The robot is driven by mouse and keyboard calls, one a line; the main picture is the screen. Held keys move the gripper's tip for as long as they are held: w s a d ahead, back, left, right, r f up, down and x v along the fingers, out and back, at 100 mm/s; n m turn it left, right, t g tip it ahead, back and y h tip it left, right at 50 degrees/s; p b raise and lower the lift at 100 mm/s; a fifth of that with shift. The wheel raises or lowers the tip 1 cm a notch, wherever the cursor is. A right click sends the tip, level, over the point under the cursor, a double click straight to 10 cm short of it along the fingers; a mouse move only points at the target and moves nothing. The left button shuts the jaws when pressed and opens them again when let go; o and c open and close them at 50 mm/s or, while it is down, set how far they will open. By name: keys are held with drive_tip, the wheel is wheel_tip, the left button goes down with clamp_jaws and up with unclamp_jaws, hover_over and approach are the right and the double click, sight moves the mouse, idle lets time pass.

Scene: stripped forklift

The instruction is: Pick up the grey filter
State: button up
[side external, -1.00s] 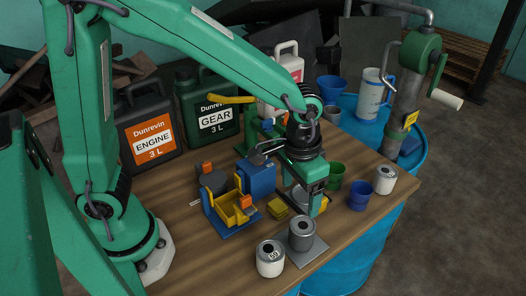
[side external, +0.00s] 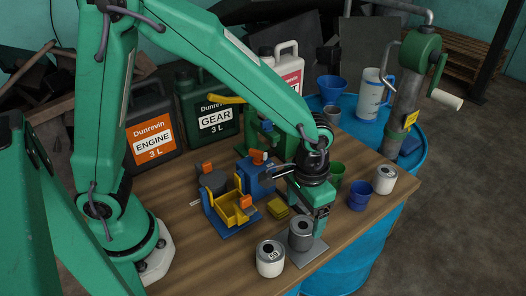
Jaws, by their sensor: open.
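The grey filter (side external: 300,236) stands upright on a flat grey plate (side external: 309,254) near the front edge of the table. It is a short cylinder with a dark hole in its top. My gripper (side external: 318,224) points down just behind and to the right of the grey filter, close to it. Its jaws are open. The fingertips are partly hidden behind the filter, and I cannot tell whether they touch it.
A white filter (side external: 270,260) stands close to the left. Bare wood (side external: 205,262) lies at the front left.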

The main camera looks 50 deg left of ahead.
sight(304, 224)
drive_tip(key=shift+d+f, duration=0.1)
drive_tip(key=shift+f, duration=2.45)
drive_tip(key=c, duration=1.2)
drive_tip(key=shift+r, duration=0.2)
drive_tip(key=shift+w+r, duration=0.1)
drive_tip(key=shift+r, duration=0.45)
drive_tip(key=r, duration=0.3)
drive_tip(key=shift+s+d, duration=0.25)
drive_tip(key=shift+s, duration=0.05)
drive_tip(key=s+d+r, duration=0.1)
drive_tip(key=s+r, duration=0.1)
drive_tip(key=s, duration=0.1)
drive_tip(key=s+d+r, duration=0.2)
drive_tip(key=s, duration=0.1)
drive_tip(key=s+d+r, duration=0.2)
drive_tip(key=s, duration=0.1)
drive_tip(key=shift+s+d+r, duration=0.15)
drive_tip(key=shift+s+r, duration=0.15)
drive_tip(key=shift+s, duration=0.05)
